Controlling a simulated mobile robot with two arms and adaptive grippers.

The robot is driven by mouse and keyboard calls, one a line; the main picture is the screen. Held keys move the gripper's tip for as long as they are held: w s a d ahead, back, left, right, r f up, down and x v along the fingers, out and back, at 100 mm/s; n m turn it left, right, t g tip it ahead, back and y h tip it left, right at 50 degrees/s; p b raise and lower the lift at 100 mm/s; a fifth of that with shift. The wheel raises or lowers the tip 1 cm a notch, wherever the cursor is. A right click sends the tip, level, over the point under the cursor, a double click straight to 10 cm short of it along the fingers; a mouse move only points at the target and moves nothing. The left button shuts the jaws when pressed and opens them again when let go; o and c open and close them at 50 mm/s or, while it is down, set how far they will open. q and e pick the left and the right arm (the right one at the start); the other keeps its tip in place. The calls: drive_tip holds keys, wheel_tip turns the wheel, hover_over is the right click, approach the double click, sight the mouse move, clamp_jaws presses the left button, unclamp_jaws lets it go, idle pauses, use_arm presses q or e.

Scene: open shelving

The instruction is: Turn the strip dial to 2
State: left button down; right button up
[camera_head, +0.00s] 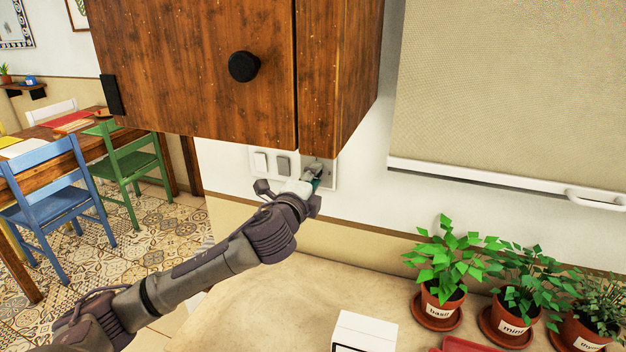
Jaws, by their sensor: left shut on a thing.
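A pale wall plate (331,176) is mounted on the wall under the wooden cabinet. It carries a white switch (260,162) and a grey switch (283,165) to the left of my gripper. My left gripper (313,171) is at the right part of the plate, shut on the strip dial there. The gripper hides most of the dial, and I cannot read its setting or any numbers. My right gripper is not in view.
A wooden cabinet (200,70) with a black knob hangs just above the plate. Potted herbs (440,292) and a white box (364,333) stand on the counter (285,300). A beige blind (510,90) covers the upper right. Chairs and a table are at far left.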

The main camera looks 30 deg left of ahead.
use_arm(q)
drive_tip(key=shift+n, duration=0.5)
drive_tip(key=c, duration=0.9)
unclamp_jaws()
drive_tip(key=v, duration=1.2)
